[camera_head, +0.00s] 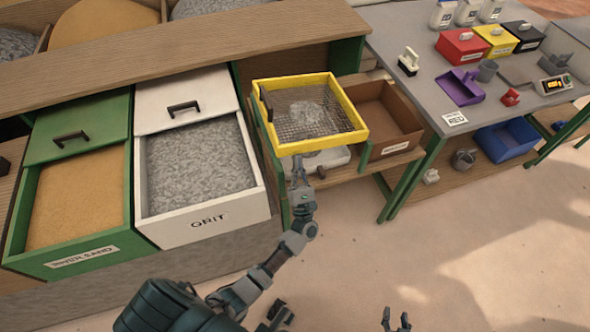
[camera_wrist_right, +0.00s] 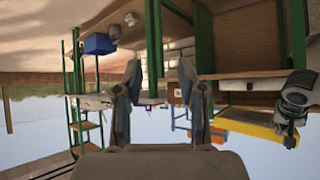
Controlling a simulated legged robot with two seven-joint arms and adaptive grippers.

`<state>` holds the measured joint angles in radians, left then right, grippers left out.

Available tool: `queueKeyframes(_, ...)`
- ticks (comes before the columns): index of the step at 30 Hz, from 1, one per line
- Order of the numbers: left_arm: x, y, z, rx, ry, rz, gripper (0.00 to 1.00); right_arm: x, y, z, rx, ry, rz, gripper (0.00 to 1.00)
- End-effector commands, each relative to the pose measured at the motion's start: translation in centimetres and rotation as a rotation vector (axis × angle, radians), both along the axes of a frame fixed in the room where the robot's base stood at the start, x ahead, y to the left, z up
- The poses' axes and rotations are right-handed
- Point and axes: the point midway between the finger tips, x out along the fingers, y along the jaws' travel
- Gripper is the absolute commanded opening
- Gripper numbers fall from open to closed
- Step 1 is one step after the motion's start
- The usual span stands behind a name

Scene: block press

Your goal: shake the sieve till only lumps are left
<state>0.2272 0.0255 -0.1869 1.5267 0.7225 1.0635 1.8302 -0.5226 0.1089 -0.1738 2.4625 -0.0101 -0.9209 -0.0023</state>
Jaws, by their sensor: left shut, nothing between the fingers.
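The yellow-framed sieve (camera_head: 351,113) sits on the wooden stand, with a patch of grey material (camera_head: 306,112) on its mesh. I cannot tell lumps from fine grains in it. My left gripper (camera_head: 298,165) is shut and empty, at the sieve's near edge; whether it touches the frame is unclear. My right gripper (camera_head: 397,321) is open and empty, low over the floor, well away from the sieve. In the right wrist view the picture is upside down; the right gripper (camera_wrist_right: 161,75) has its fingers apart, and the yellow sieve (camera_wrist_right: 247,124) is at the right.
A pale object (camera_head: 330,160) lies under the sieve. A brown bin (camera_head: 378,112) stands right of it. Drawers of sand (camera_head: 75,200) and grit (camera_head: 195,165) are at the left. The grey table (camera_head: 425,85) at the right holds coloured boxes and a purple scoop (camera_head: 460,88).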

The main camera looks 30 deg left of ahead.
Motion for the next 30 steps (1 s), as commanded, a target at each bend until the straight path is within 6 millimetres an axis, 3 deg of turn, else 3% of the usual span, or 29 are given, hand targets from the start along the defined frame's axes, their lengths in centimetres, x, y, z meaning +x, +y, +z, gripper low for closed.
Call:
queueKeyframes(1, 0.0, 0.5, 1.2, 0.008, 0.004, 0.007, 0.00, -0.9, -0.4, 0.0, -0.017, 0.060, -0.003, 0.40)
queueKeyframes(9, 0.3, 0.3, 3.8, 0.075, 0.084, 0.010, 0.00, -7.7, -3.0, -3.3, -0.107, 0.448, -0.020, 0.40)
queueKeyframes(15, 0.5, 0.0, 4.6, 0.108, 0.123, 0.009, 0.00, -11.1, -4.1, -4.6, -0.143, 0.619, -0.028, 0.40)
queueKeyframes(30, 0.5, -0.2, 4.3, 0.115, 0.133, 0.007, 0.00, -11.5, -4.2, -4.9, -0.147, 0.639, -0.028, 0.40)
